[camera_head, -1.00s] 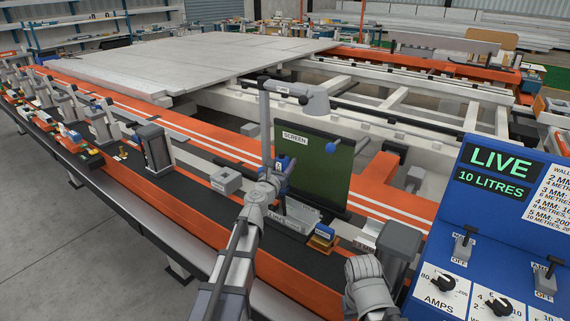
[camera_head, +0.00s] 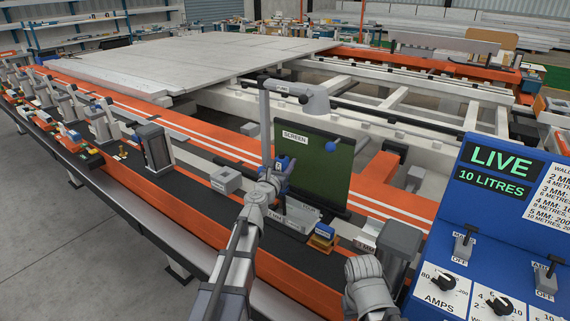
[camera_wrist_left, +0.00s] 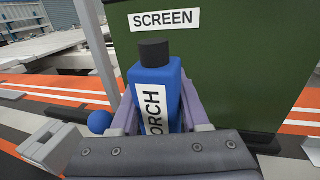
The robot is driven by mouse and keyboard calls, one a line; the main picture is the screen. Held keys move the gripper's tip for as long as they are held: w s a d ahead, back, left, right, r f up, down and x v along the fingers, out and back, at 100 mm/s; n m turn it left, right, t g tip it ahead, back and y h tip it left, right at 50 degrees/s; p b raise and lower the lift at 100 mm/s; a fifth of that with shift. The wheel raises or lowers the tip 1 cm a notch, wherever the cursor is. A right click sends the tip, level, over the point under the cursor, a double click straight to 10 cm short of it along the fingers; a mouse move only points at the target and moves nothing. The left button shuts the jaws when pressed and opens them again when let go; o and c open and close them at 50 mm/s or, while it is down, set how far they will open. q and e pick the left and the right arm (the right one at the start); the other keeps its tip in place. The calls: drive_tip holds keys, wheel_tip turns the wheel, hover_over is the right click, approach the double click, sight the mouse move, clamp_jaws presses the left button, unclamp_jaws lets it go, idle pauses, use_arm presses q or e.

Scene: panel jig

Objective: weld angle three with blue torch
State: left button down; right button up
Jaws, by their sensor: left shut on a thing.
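My left gripper (camera_head: 276,175) is shut on the blue torch (camera_head: 283,164), in front of the green screen. In the left wrist view the torch (camera_wrist_left: 156,82) stands upright between the fingers, with a black cap on top and a white label reading "ORCH".
A blue control panel (camera_head: 468,225) with "LIVE 10 LITRES" and "AMPS" dials stands at the right. A grey block (camera_head: 226,180) sits left of my left gripper. Several clamps line the orange rail at the left. Pale panels (camera_head: 190,62) lie on the frame behind.

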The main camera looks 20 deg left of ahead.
use_arm(q)
drive_tip(key=shift+f, duration=0.25)
drive_tip(key=shift+f+b, duration=0.4)
drive_tip(key=shift+b, duration=0.2)
drive_tip(key=s+d, duration=0.2)
drive_tip(key=d, duration=0.3)
drive_tip(key=shift+d, duration=0.35)
idle(6.3)
